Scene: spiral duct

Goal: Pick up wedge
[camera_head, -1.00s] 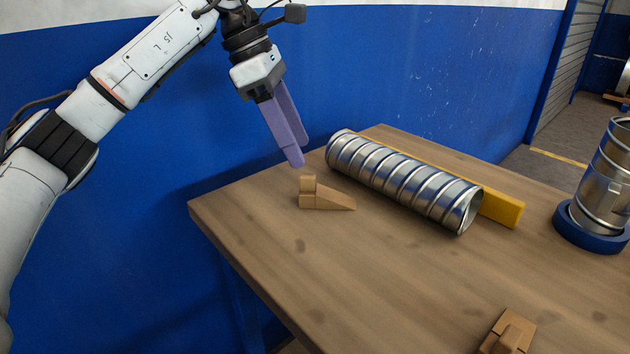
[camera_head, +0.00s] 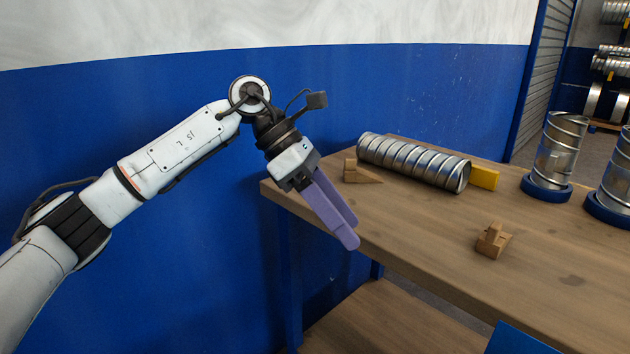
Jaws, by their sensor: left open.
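One wooden wedge (camera_head: 361,173) lies on the table near its far left corner, beside the left end of the spiral duct. A second wooden wedge (camera_head: 493,240) lies on the table nearer to me, right of centre. My left gripper (camera_head: 350,238) has purple fingers that point down and to the right. It is open and empty, in front of the table's left edge and apart from both wedges. My right gripper is not in view.
A ribbed metal spiral duct (camera_head: 415,163) lies on the table against a yellow bar (camera_head: 485,178). Two upright duct pieces stand in blue rings (camera_head: 546,190) at the right. The wooden table (camera_head: 420,222) is clear between the wedges. A blue wall (camera_head: 130,110) stands behind.

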